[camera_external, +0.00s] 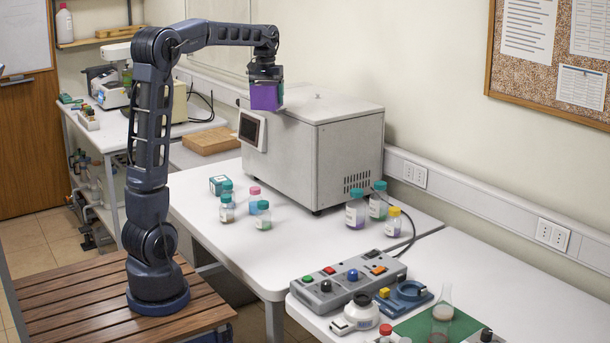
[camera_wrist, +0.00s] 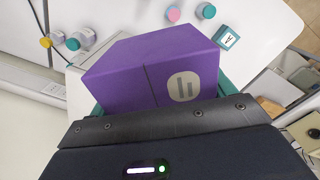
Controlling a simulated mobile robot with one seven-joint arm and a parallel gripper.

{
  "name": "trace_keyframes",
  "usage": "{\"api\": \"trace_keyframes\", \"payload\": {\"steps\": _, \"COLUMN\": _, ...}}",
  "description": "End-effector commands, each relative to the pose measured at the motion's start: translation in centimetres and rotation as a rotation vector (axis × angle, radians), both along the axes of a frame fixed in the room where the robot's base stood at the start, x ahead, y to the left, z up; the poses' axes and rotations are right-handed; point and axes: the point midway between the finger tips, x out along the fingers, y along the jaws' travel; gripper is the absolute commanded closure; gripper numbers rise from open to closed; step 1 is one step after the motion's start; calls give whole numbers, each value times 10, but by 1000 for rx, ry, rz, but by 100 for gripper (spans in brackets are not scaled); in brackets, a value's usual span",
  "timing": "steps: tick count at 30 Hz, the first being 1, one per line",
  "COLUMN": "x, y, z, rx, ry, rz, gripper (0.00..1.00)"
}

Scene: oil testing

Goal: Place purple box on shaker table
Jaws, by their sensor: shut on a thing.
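The purple box (camera_external: 265,97) is held high at the end of my arm. In the wrist view the purple box (camera_wrist: 130,72) fills the middle, with a pale round logo on one face. My gripper (camera_external: 266,82) is shut on the box; its teal fingers show at the box's sides in the wrist view. In the external view the box overlaps the near left top edge of the large grey machine (camera_external: 335,150); the gap between them cannot be told. I cannot tell for sure which thing is the shaker table.
Several capped bottles (camera_external: 264,215) and a small green box (camera_external: 219,185) stand on the white table (camera_external: 300,240) in front of the machine. More bottles (camera_external: 356,210) stand to its right. A control panel (camera_external: 345,283) and flask (camera_external: 442,310) occupy the near table. A wooden block (camera_external: 211,140) lies behind.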

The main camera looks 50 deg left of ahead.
Motion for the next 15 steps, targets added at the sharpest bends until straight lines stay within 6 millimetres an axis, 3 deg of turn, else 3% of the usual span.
{"api": "trace_keyframes", "payload": {"steps": 3, "x": -3, "y": -48, "z": 0, "rx": 1, "ry": -2, "rz": -101, "gripper": 44}}
{"api": "trace_keyframes", "payload": {"steps": 15, "x": -38, "y": -187, "z": -7, "rx": 10, "ry": -1, "rz": -426, "gripper": 44}}
